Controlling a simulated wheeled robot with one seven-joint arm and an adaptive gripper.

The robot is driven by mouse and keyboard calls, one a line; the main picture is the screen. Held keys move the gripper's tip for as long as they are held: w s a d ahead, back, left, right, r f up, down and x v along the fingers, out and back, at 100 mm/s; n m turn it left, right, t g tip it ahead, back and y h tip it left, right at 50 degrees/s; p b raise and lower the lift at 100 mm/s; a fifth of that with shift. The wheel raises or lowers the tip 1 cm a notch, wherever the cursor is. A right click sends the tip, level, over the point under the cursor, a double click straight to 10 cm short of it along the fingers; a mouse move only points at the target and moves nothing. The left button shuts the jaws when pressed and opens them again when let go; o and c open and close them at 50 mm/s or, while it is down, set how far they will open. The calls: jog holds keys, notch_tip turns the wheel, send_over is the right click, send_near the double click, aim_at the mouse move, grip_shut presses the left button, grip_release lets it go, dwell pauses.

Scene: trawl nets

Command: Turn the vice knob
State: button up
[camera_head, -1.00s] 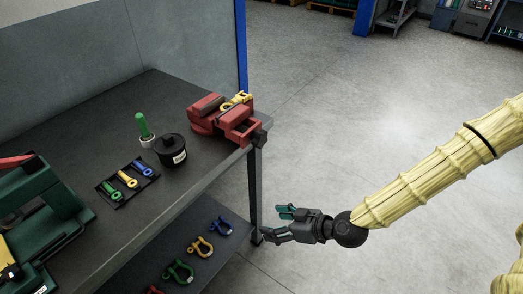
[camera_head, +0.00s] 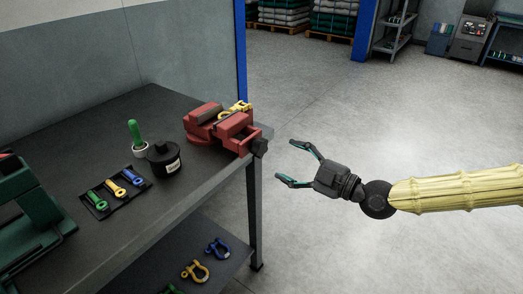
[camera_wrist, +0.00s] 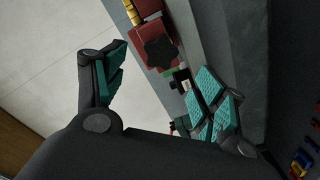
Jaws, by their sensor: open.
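In the wrist view the dark, lobed knob (camera_wrist: 160,52) shows at upper middle, in front of the red vice body (camera_wrist: 150,30). My gripper (camera_head: 283,163) is open and empty, just right of the knob in the head view and apart from it. In the wrist view its teal-padded fingers (camera_wrist: 160,95) are spread wide, with the knob beyond them.
Shackles lie on the lower shelf (camera_head: 225,265). The floor right of the bench is clear.

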aim_at(263, 150)
jog(key=shift+p+x, duration=0.35)
jog(key=shift+x, duration=4.5)
jog(key=c, duration=1.1)
